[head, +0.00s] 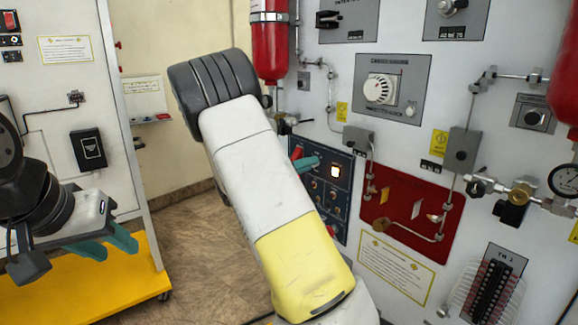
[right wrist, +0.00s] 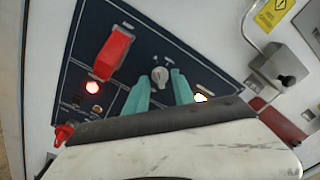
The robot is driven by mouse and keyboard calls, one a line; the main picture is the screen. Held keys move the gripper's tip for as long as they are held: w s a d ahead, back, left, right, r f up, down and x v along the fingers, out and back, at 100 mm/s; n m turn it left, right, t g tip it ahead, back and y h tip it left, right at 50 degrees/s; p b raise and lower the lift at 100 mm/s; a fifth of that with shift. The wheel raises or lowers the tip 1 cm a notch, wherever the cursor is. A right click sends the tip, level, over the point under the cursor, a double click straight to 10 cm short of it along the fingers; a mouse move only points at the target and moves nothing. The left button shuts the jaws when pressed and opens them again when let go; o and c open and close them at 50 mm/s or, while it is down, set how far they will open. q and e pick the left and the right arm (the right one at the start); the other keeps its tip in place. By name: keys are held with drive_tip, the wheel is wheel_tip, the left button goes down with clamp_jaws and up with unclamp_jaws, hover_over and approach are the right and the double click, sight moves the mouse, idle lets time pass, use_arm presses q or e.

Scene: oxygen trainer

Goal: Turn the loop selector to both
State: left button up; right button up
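A small grey knob (right wrist: 160,75) sits on the dark blue panel (right wrist: 200,62) in the right wrist view; its label is too small to read, so I cannot confirm it is the loop selector. My right gripper (right wrist: 161,86) has its two teal fingers on either side of this knob, with a visible gap to each. In the head view, one teal fingertip of the right gripper (head: 308,163) shows at the panel; my right arm hides the rest. My left gripper (head: 118,246) is open and empty at the lower left, away from the wall.
A red switch cover (right wrist: 114,53) and a lit lamp (right wrist: 93,87) are left of the knob. Another lit lamp (right wrist: 200,97) is to its right. A white dial (head: 380,89) and a red panel (head: 405,212) with pipes are on the wall nearby. A yellow-based cabinet (head: 85,290) stands left.

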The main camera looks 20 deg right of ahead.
drive_tip(key=shift+c, duration=0.4)
clamp_jaws()
drive_tip(key=m, duration=0.8)
drive_tip(key=shift+m, duration=0.3)
idle(0.4)
drive_tip(key=shift+o, duration=0.4)
unclamp_jaws()
